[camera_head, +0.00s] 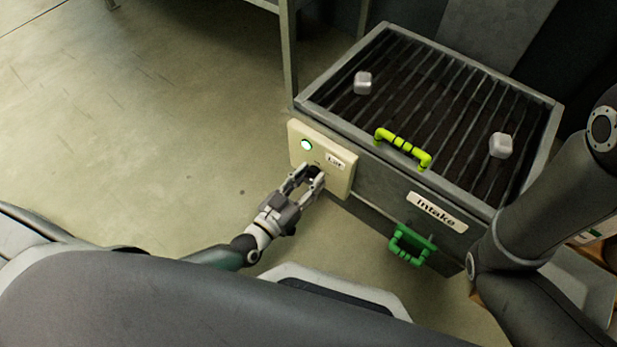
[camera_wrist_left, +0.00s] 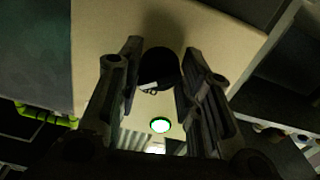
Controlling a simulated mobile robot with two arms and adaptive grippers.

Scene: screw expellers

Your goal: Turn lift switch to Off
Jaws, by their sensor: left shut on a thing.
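The lift switch is a dark round knob (camera_wrist_left: 160,70) on a cream control panel (camera_head: 343,179). In the head view the knob is mostly hidden by my left gripper (camera_head: 314,178). My left gripper is at the panel's lower part, its two fingers on either side of the knob, shut on it; the fingers also show in the left wrist view (camera_wrist_left: 158,90). A green lamp (camera_head: 306,144) is lit on the panel. A small label (camera_head: 335,160) sits right of the lamp. The knob's setting cannot be read. My right gripper is not in view.
The panel is on the side of a metal intake box with a slatted grate (camera_head: 430,95). A yellow-green handle (camera_head: 403,148) and a green handle (camera_head: 411,244) stick out. Two pale blocks (camera_head: 363,83) (camera_head: 500,145) lie on the grate. The floor (camera_head: 150,110) at left is clear.

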